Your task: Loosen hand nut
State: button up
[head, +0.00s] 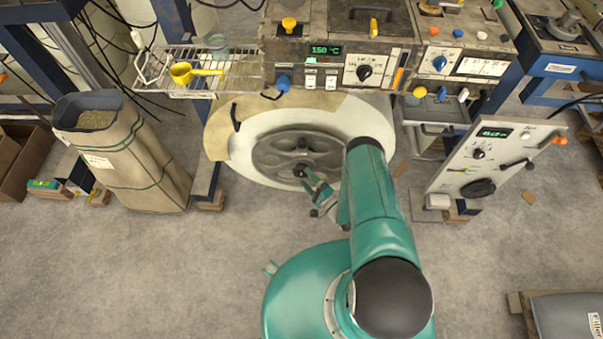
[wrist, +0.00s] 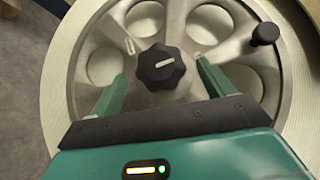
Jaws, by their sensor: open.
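The hand nut (wrist: 162,66) is a black lobed knob with a pale bar mark on its face. It sits at the hub of a grey metal wheel (wrist: 228,48) with large round holes. My gripper (wrist: 163,80) is open in the wrist view, with one green finger on each side of the nut. Gaps show between the fingers and the nut, and nothing is held. In the head view, the wheel (head: 265,160) lies inside a pale round roll, and my gripper (head: 312,182) is over its near part. Small dark knobs show there, but I cannot tell which is the nut.
A black crank handle (wrist: 265,33) stands near the wheel's rim. A machine panel (head: 335,62) with a 150 °C display is above the roll. A tilted control panel (head: 490,155) stands to the right, and a full sack (head: 130,165) to the left. Open floor lies in front.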

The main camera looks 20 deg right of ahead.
aim_at(303, 176)
jog(key=shift+x, duration=1.85)
jog(key=shift+c, duration=0.4)
jog(key=c, duration=0.9)
